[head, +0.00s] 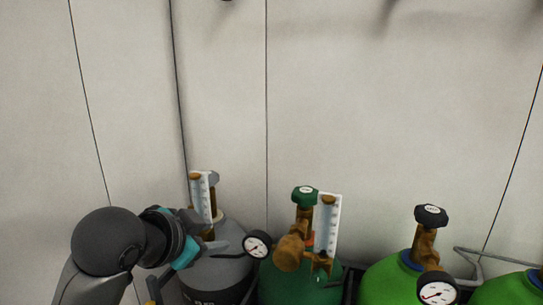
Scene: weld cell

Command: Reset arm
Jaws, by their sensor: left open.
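My left arm comes in from the lower left. Its gripper (222,247) is open beside the valve of the grey cylinder (222,275), with its fingers over the cylinder's shoulder. I cannot tell whether the fingers touch the cylinder or valve. The grey cylinder's valve carries a white flow tube (201,198) and is partly hidden by the gripper. My right gripper is not in view.
A dark green cylinder (285,289) with a green knob (305,196), a gauge (257,244) and a flow tube (328,225) stands to the right. Bright green cylinders (385,284) stand further right, one with a black knob (431,216). A pale panelled wall (350,110) closes the back.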

